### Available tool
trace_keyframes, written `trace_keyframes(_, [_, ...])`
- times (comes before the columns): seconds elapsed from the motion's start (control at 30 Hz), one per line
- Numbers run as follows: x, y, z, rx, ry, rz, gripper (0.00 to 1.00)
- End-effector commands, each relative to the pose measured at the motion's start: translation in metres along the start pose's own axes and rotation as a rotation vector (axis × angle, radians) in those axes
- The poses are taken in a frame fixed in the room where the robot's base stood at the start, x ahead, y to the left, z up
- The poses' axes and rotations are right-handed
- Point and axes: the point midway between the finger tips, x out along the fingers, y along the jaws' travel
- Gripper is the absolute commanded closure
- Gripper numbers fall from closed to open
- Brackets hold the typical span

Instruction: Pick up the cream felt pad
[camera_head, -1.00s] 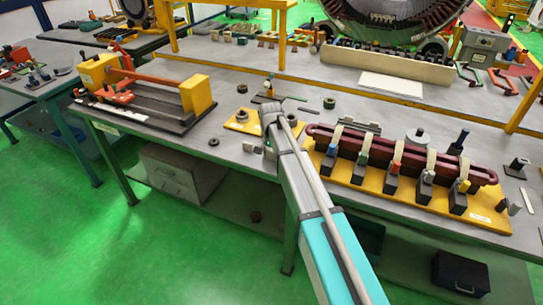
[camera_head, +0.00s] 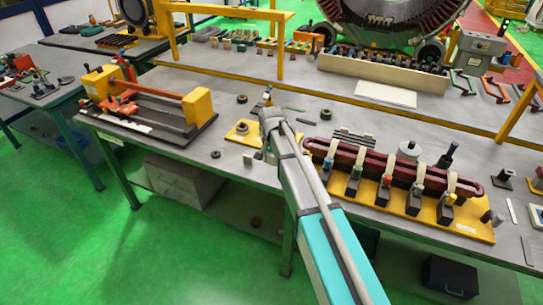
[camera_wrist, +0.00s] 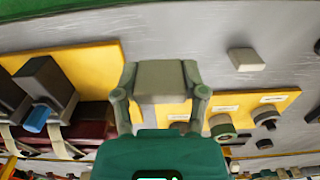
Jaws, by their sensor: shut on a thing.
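My gripper (camera_wrist: 160,95) is in the middle of the wrist view, its two fingers on either side of a dull grey-beige block, which I take to be the cream felt pad (camera_wrist: 160,78). The fingers are shut on the pad, which appears held above the bench. In the head view, my gripper (camera_head: 268,112) is over the bench near the small yellow board (camera_head: 238,137). The pad cannot be made out there.
A pale block (camera_wrist: 245,60) lies on the grey bench to the right. The small yellow board (camera_wrist: 283,98) carries dark round parts. A larger yellow board (camera_head: 466,229) with a dark red coil (camera_head: 342,153) and several clamps lies right of my arm. An orange-and-yellow fixture (camera_head: 197,107) stands left.

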Motion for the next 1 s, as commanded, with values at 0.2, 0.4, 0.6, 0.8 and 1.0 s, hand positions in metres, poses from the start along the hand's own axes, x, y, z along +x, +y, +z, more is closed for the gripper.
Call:
trace_keyframes(0.2, [-0.026, 0.027, 0.039, -0.001, 0.0, 0.0, 0.63])
trace_keyframes(0.4, [-0.037, 0.042, 0.063, -0.001, 0.0, 0.0, 0.63])
trace_keyframes(0.6, [-0.043, 0.05, 0.075, 0.0, 0.0, 0.0, 0.63])
trace_keyframes(0.8, [-0.044, 0.052, 0.077, 0.0, 0.0, 0.0, 0.63])
trace_keyframes(1.0, [-0.043, 0.052, 0.077, 0.0, 0.0, 0.0, 0.63])
